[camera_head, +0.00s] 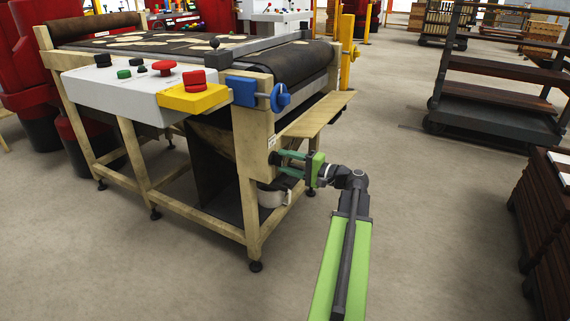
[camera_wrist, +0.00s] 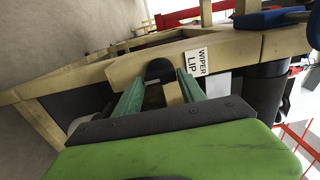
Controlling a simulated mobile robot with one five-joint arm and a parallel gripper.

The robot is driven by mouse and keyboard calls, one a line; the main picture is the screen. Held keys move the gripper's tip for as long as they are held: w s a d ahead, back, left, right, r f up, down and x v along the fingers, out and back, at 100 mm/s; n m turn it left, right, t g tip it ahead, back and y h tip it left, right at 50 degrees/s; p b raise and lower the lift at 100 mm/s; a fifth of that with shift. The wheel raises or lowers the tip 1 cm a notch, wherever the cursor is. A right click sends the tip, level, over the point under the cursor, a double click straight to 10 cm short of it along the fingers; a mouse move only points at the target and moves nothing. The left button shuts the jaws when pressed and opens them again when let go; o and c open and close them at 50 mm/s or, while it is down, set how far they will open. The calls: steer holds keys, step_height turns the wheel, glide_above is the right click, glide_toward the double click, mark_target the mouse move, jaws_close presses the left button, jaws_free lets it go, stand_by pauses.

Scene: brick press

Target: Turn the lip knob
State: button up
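The lip knob (camera_wrist: 159,70) is a dark, rounded knob on a wooden post of the machine, beside a white label (camera_wrist: 195,61) reading "WIPER LIP". The dark knob also shows in the head view (camera_head: 274,158), low on the front corner post. My gripper (camera_wrist: 160,76) has its two green fingers apart, with the knob between or just past their tips. The fingertips lie close to both sides of the knob; I cannot tell whether they press on it. In the head view my gripper (camera_head: 281,163) reaches the post from the right.
Above the knob are a blue handwheel (camera_head: 280,97) and a wooden ledge (camera_head: 318,115). A control box (camera_head: 130,88) with coloured buttons sits left. A light pot (camera_head: 271,196) stands below my gripper. Dark shelving (camera_head: 500,105) stands right; the floor between is clear.

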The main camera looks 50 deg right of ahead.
steer(key=o, duration=0.3)
steer(key=shift+o, duration=0.2)
steer(key=v, duration=1.7)
steer(key=shift+s, duration=0.2)
